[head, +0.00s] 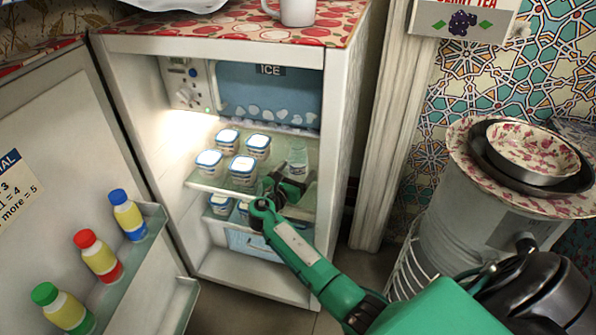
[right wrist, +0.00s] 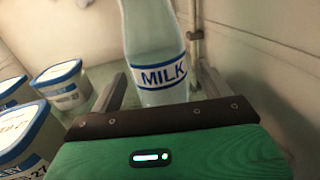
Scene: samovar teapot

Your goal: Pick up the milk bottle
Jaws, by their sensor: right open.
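The milk bottle (head: 297,157) is clear glass and stands upright on the upper fridge shelf (head: 222,185), right of several tubs. It also shows in the right wrist view (right wrist: 157,45), with a blue and white label reading MILK. My right gripper (head: 284,184) reaches into the fridge and is open. In the right wrist view its two fingers (right wrist: 160,90) stand on either side of the bottle's lower part; I cannot tell whether they touch it. The bottle's lower part is hidden by the gripper in the head view. My left gripper is not in view.
White tubs with blue lids (head: 242,171) stand close left of the bottle, and more sit on the shelf below. The fridge's right wall (head: 340,130) is close on the right. The open door (head: 60,150) at left holds bottles with blue, red and green caps.

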